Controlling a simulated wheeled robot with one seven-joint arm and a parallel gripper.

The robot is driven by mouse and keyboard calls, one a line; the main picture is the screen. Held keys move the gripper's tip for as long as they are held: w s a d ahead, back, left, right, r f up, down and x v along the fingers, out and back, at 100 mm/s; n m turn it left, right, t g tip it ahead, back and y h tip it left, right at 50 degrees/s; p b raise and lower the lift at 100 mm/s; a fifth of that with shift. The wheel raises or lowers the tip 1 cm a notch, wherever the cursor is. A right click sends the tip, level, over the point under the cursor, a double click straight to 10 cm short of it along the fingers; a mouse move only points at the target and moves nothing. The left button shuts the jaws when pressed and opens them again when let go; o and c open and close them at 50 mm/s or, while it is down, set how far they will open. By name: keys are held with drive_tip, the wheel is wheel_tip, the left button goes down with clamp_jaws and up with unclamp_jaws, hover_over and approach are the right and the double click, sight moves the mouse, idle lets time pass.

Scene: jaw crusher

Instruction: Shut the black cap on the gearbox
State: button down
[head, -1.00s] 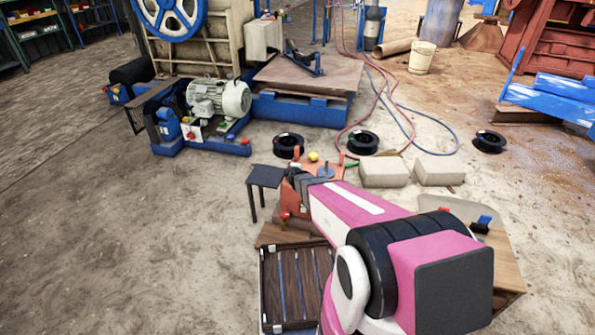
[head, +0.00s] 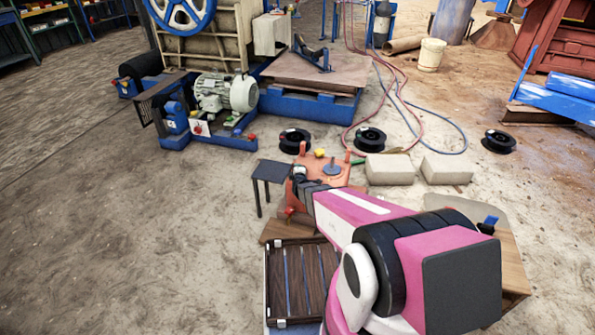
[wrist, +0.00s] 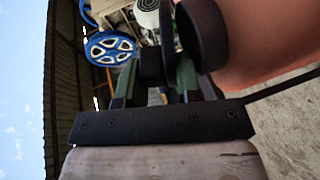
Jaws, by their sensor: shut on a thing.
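The orange gearbox (head: 350,178) stands beyond my arm in the head view, with a grey-blue disc on top. It fills the upper right of the wrist view as a large orange surface (wrist: 270,40). The black cap (wrist: 207,35) shows in the wrist view as a thick dark round piece beside that surface. My gripper (wrist: 165,92) has dark green fingers and is shut on the cap's dark part between them. The exact contact is shaded and partly hidden. In the head view my gripper (head: 299,174) is small, at the gearbox's left side.
A small dark table (head: 272,170) stands left of the gearbox. A slatted wooden crate (head: 272,285) and a wooden bench (head: 510,260) lie nearer. Pale blocks (head: 390,169) and black spools (head: 370,139) lie behind. The floor at left is clear.

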drive_tip(key=shift+r, duration=0.15)
drive_tip(key=c, duration=1)
unclamp_jaws()
drive_tip(key=shift+o, duration=0.2)
